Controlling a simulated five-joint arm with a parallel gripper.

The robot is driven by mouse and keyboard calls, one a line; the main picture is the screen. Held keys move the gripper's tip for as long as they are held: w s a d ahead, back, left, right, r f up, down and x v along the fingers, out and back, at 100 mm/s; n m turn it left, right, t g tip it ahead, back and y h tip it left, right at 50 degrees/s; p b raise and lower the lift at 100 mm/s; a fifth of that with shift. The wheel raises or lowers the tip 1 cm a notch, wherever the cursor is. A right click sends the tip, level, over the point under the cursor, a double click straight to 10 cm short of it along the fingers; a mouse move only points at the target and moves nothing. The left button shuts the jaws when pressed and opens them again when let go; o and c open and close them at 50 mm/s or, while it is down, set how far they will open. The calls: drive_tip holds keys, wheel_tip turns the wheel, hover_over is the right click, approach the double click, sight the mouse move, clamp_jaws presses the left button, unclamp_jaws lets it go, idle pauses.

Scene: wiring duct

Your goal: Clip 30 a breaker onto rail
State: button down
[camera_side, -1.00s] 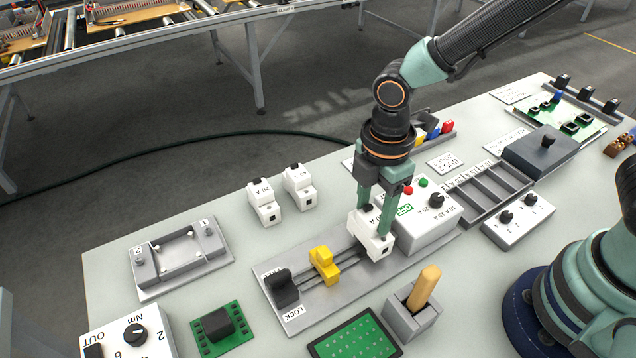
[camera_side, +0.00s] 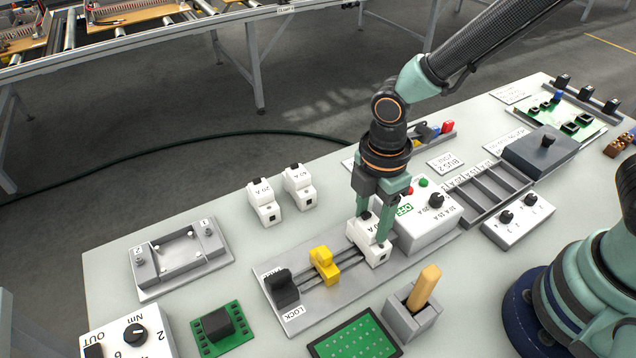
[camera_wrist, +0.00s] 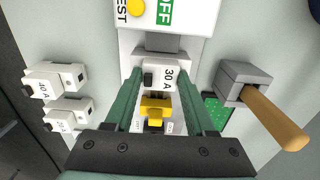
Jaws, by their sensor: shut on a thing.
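A white breaker (camera_side: 368,243) sits at the right end of the rail (camera_side: 312,279) on its grey plate. In the wrist view the breaker (camera_wrist: 159,76) shows a "30 A" label and a black toggle. My gripper (camera_side: 374,228) is above it with its green fingers down around its sides, shut on it. The fingers also flank it in the wrist view (camera_wrist: 161,98). A yellow piece (camera_side: 324,264) stands on the rail left of the breaker, and a black lock block (camera_side: 281,288) is at the rail's left end. The breaker's underside is hidden.
Two other white breakers, 20 A (camera_side: 264,204) and 40 A (camera_side: 299,187), stand behind the rail. A white box with buttons and an OFF label (camera_side: 428,220) is close to the right of my gripper. A wooden handle in a grey holder (camera_side: 414,315) stands in front.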

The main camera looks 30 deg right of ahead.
sight(372, 223)
drive_tip(key=shift+f, duration=0.15)
drive_tip(key=shift+c, duration=0.8)
unclamp_jaws()
wheel_tip(372, 223, up, 12)
drive_tip(key=d+r+m+t, duration=0.2)
drive_tip(key=d+r+m, duration=0.1)
drive_tip(key=d+m, duration=0.5)
drive_tip(key=d+r+m+t, duration=0.3)
drive_tip(key=d+m, duration=0.6)
drive_tip(key=m, duration=0.1)
drive_tip(key=shift+d+r+t, duration=0.25)
drive_tip(key=shift+r+t, duration=0.05)
drive_tip(key=shift+r, duration=0.1)
